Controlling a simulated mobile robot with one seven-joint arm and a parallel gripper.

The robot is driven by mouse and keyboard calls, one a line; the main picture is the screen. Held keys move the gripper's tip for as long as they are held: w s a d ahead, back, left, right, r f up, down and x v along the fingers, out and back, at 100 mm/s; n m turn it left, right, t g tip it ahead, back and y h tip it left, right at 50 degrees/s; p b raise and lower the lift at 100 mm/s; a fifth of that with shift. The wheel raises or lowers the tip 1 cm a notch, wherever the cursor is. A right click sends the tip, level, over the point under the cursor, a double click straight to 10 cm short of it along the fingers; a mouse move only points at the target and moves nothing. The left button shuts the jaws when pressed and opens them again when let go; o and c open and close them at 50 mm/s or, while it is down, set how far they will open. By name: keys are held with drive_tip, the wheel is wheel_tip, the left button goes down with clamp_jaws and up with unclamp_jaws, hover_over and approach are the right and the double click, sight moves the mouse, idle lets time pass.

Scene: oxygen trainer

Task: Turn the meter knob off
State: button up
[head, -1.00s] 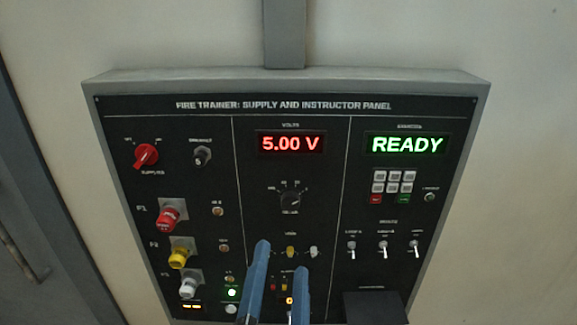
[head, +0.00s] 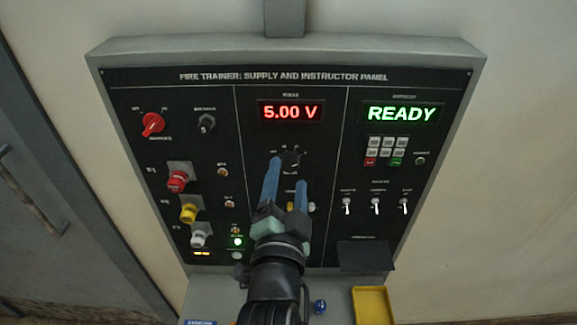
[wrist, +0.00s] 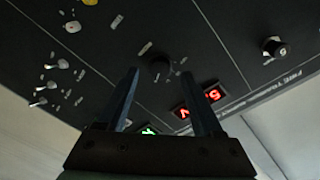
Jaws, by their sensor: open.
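The meter knob (head: 290,160) is a small black round knob on the black panel, below the red voltage display, with small position labels around it. Its pointer direction is too small to tell. My gripper (head: 288,171) is open, its two blue fingers reaching up to the knob's lower edge. In the wrist view the knob (wrist: 158,66) shows as a dark round shape between and beyond the fingertips. The fingers appear empty, and whether they touch the knob cannot be told.
The voltage display (head: 290,112) reads 5.00 V and the green display (head: 401,113) reads READY. A red supply knob (head: 153,124) and a black knob (head: 206,123) are at left. Toggle switches (head: 376,206) stand at right. A yellow tray (head: 372,305) lies below.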

drive_tip(key=shift+w, duration=0.9)
clamp_jaws()
